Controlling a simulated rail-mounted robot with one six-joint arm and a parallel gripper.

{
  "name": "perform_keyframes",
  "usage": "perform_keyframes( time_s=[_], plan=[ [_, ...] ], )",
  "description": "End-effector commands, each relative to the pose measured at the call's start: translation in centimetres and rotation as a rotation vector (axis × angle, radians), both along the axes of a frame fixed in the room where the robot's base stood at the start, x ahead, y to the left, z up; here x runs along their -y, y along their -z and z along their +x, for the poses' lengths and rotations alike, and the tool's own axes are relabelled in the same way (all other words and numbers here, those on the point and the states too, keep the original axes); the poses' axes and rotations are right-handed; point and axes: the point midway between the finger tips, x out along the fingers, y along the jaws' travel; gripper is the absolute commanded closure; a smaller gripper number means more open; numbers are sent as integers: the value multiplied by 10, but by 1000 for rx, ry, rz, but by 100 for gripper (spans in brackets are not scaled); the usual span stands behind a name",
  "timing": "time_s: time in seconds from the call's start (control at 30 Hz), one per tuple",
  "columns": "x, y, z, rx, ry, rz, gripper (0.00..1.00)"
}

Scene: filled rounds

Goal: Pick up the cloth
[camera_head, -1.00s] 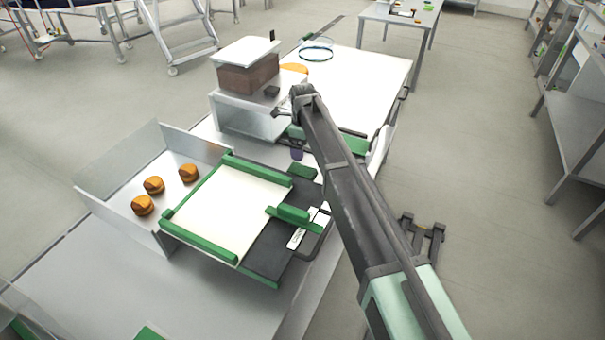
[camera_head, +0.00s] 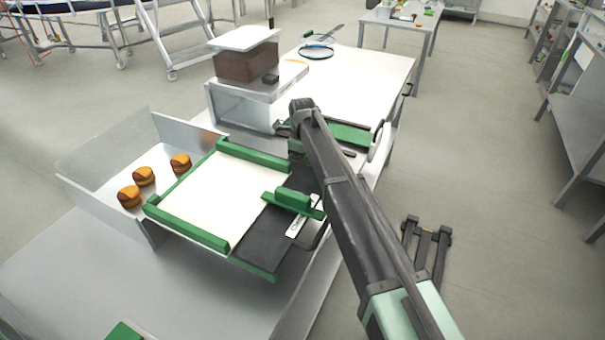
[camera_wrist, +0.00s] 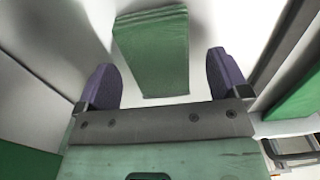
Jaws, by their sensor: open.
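A green folded cloth (camera_wrist: 152,52) lies on a white surface in the wrist view, with several stacked folds along its far edge. My gripper (camera_wrist: 160,74) is open, its two purple fingers wide apart on either side of the cloth's near end. The fingers look empty; whether they are level with the cloth cannot be told. In the head view my arm hides most of the gripper, and I cannot pick out the cloth there for sure.
A white board with green rails (camera_head: 187,226) stands left of my arm, beside a metal tray (camera_head: 98,198) with several filled buns (camera_head: 143,176). A metal box (camera_head: 238,106) carries a brown block (camera_head: 246,66). The white table (camera_head: 367,69) behind is mostly clear.

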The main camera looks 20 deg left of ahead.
Motion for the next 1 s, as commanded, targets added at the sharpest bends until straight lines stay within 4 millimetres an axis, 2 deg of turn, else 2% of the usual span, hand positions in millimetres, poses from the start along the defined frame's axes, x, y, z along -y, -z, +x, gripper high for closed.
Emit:
perform_keyframes(
  time_s=[0.03,0.23,0.6,0.87,1.0],
  plan=[
    [0,12,0,0,0,0,6],
    [0,7,0,0,0,0,6],
    [0,7,0,0,0,0,60],
    [0,6,0,0,0,0,60],
    [0,-3,0,0,0,0,60]
  ],
)
